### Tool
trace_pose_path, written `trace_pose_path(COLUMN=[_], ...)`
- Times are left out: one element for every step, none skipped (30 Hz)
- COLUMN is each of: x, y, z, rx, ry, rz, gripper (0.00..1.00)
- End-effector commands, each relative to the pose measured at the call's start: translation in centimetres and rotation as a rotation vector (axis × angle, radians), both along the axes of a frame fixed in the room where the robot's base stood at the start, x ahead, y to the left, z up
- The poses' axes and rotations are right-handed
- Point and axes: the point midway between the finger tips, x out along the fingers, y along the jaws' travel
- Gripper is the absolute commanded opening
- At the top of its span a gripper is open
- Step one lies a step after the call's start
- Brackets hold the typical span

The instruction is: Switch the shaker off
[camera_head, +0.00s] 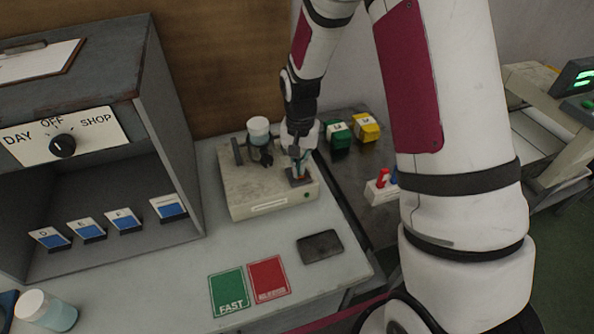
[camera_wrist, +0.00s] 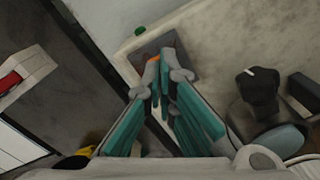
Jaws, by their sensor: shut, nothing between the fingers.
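The shaker (camera_head: 248,192) is a beige box on the grey worktop, with a lidded jar (camera_head: 258,132) held at its back left. It fills the upper right of the wrist view (camera_wrist: 225,45). My gripper (camera_head: 298,172) is shut and empty, pointing down at a dark switch plate (camera_head: 296,182) on the shaker's right. In the wrist view my fingertips (camera_wrist: 162,80) are over this plate (camera_wrist: 171,43), with a bit of orange beside them. They hide most of the switch, so its position and any contact are unclear. A small green lamp (camera_head: 307,194) is on the front face.
A black knob (camera_wrist: 258,88) stands on the shaker beside my fingers. A grey cabinet (camera_head: 172,120) with a DAY/OFF/SHOP dial (camera_head: 63,145) is left. FAST (camera_head: 229,291) and red cards lie in front.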

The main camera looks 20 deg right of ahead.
Motion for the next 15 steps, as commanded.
trace_pose_path(x=[0.0,0.0,0.01,0.01,0.01,0.01,0.01,0.02,0.02,0.03,0.03,0.03,0.04,0.04,0.04], y=[0.01,0.0,0.0,0.0,0.0,0.0,0.0,0.0,0.0,0.01,0.01,0.01,0.0,0.0,0.0], z=[-0.11,-0.15,-0.2,-0.24,-0.28,-0.33,-0.37,-0.41,-0.47,-0.5,-0.54,-0.6,-0.64,-0.68,-0.73], rx=[0.0,0.0,0.0,0.0,0.0,0.0,0.0,0.0,0.0,0.0,0.0,0.0,0.0,0.0,0.0], ry=[0.0,0.0,0.0,0.0,0.0,0.0,0.0,0.0,0.0,0.0,-0.001,-0.001,-0.001,-0.001,-0.001], rz=[0.0,0.0,0.0,0.0,0.0,0.0,0.0,0.0,0.0,0.0,0.0,0.0,0.0,0.0,0.0], gripper=[0.0,0.0,0.0,0.0,0.0,0.0,0.0,0.0,0.0,0.0,0.0,0.0,0.0,0.0,0.0])
